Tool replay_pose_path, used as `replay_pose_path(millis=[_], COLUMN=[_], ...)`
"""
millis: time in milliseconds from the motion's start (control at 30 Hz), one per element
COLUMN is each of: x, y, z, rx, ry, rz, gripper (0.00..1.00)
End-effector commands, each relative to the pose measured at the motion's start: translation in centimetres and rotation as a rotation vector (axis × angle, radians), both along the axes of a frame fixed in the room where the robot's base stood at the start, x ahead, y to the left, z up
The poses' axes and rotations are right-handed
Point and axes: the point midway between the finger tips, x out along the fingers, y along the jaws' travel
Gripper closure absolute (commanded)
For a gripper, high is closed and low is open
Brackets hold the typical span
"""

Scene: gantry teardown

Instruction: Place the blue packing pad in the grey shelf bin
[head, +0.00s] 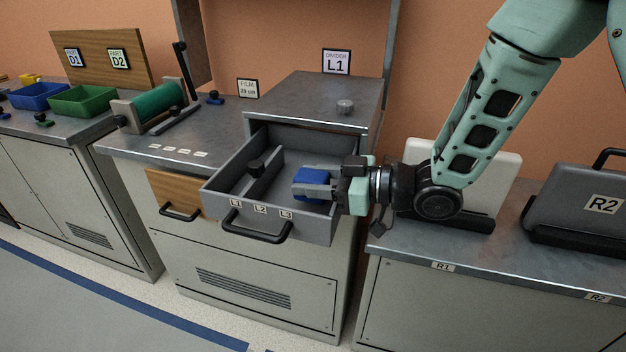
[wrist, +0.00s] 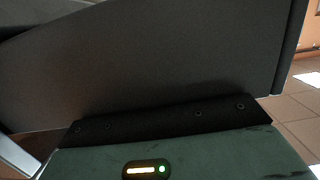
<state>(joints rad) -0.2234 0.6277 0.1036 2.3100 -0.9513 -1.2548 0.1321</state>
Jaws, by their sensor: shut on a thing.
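The blue packing pad (head: 309,181) is between the fingers of my gripper (head: 316,188), at the right side of an open grey drawer (head: 222,185). My gripper is shut on it and reaches in from the right. The pad overlaps the drawer's inside in the picture; I cannot tell whether it touches the floor. I cannot pick out a separate grey shelf bin for certain. In the wrist view a dark grey surface fills most of the picture, and the fingertips and pad do not show.
Blue (head: 38,97) and green (head: 84,101) bins stand far left. A grey case (head: 578,205) is right.

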Motion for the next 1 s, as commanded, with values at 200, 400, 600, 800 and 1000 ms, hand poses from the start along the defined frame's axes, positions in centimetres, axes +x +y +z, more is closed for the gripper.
replay_pose_path(millis=[200,400,600,800,1000], x=[-0.1,-0.2,-0.3,-0.9,-2.4], y=[-0.1,-0.1,-0.1,-2.6,-6.8], z=[-0.8,-1.0,-0.3,0.8,1.7], rx=[-0.01,-0.014,-0.015,-0.012,-0.008], ry=[0.008,0.012,0.013,0.011,0.006], rz=[-0.001,0.0,0.001,-0.006,-0.006], gripper=[0.48,0.38,0.38,0.38,0.38])
